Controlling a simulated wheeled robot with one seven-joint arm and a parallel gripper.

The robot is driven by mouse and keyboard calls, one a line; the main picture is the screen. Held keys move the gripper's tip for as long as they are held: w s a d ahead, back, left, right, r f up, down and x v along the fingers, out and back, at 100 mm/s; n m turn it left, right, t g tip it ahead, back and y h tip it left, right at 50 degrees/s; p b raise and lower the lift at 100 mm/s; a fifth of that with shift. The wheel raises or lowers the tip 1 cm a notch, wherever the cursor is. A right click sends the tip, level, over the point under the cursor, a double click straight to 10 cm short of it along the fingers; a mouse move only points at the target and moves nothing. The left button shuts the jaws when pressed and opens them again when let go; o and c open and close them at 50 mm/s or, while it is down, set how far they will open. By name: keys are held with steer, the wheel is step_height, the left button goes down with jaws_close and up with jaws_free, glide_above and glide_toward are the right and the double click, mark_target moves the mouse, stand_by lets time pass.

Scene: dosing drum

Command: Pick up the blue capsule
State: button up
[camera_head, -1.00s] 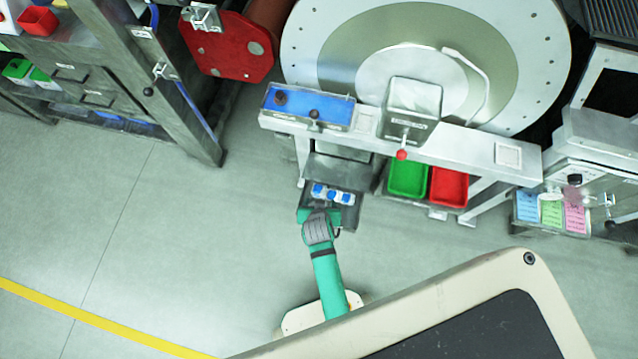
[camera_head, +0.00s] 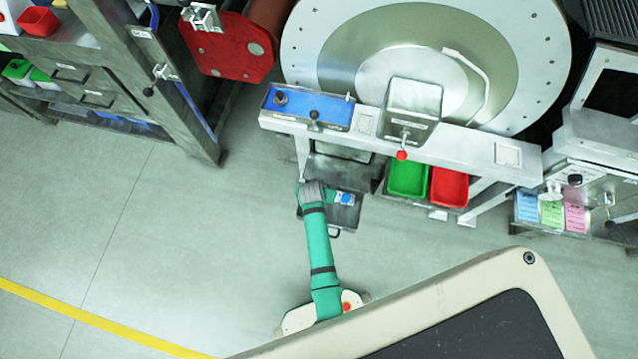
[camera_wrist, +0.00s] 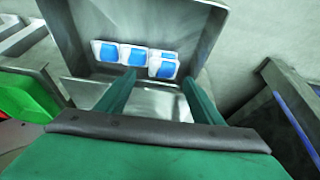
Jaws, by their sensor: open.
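Several blue capsules (camera_wrist: 163,68), each blue with white ends, lie in a row in a grey metal tray (camera_wrist: 200,35) in the wrist view. Two of them overlap at the right end of the row. In the head view one blue capsule (camera_head: 346,199) shows in the tray (camera_head: 343,222) beside my wrist; the others are hidden by my arm. My gripper (camera_wrist: 158,78) is open, its two green fingers reaching into the tray. The right-hand capsules appear between the fingertips; I cannot tell how far beyond them they lie. No capsule is gripped.
The tray sits under a white bench (camera_head: 470,155). A green bin (camera_head: 407,180) and a red bin (camera_head: 449,187) stand right of it. A dark metal rack (camera_head: 190,115) is on the left. Open floor lies to the left and front.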

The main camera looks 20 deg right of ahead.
steer(key=shift+a+x, duration=0.15)
steer(key=shift+x, duration=1.1)
steer(key=shift+a+x, duration=0.15)
steer(key=shift+x, duration=1.1)
steer(key=shift+w, duration=0.1)
steer(key=c, duration=0.7)
